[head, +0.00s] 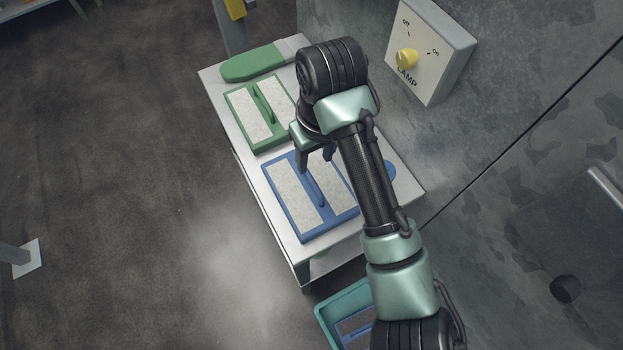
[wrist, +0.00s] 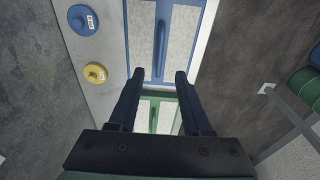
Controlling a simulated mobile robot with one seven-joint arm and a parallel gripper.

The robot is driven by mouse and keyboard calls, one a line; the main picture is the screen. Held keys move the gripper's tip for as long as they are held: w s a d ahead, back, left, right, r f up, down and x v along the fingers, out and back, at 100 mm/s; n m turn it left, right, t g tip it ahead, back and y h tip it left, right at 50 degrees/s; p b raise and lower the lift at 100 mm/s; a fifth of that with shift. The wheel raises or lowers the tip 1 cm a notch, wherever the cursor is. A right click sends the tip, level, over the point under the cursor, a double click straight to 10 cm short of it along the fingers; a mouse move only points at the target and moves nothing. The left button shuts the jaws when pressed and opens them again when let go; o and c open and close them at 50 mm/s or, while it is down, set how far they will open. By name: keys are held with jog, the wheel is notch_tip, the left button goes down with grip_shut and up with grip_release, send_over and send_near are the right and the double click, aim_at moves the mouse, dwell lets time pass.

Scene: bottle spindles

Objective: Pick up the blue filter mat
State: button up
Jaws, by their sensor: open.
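The blue filter mat (head: 295,194) lies flat on the white table. It has a blue frame, two pale grey panels and a raised blue handle along its middle; my arm hides part of its right side. In the wrist view the mat (wrist: 183,42) is ahead of the fingertips, its handle running lengthwise between the finger lines. My gripper (head: 315,158) is open and empty above the table, over the far end of the blue mat near the green one. Its two fingers (wrist: 158,76) are apart in the wrist view, with nothing between them but the view below.
A green mat (head: 250,106) and a green-ended brush-like tool (head: 250,64) lie farther back on the table (head: 223,108). Blue (wrist: 83,20) and yellow (wrist: 95,74) labelled discs lie beside the mats. A teal bin (head: 325,314) stands below. A wall lamp switch (head: 428,50) is close right.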

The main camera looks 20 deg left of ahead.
send_over(311, 178)
jog(key=s, duration=0.1)
jog(key=f, duration=0.6)
jog(key=shift+s+d, duration=0.1)
jog(key=shift+d, duration=0.2)
jog(key=shift+w+a+f, duration=0.1)
jog(key=shift+w+f, duration=0.1)
jog(key=shift+f, duration=0.8)
jog(key=shift+w+a+f, duration=0.15)
jog(key=shift+f, duration=0.85)
jog(key=shift+w+a+f, duration=0.1)
jog(key=shift+w+f, duration=0.1)
jog(key=shift+f, duration=0.8)
grip_shut()
jog(key=shift+r, duration=0.1)
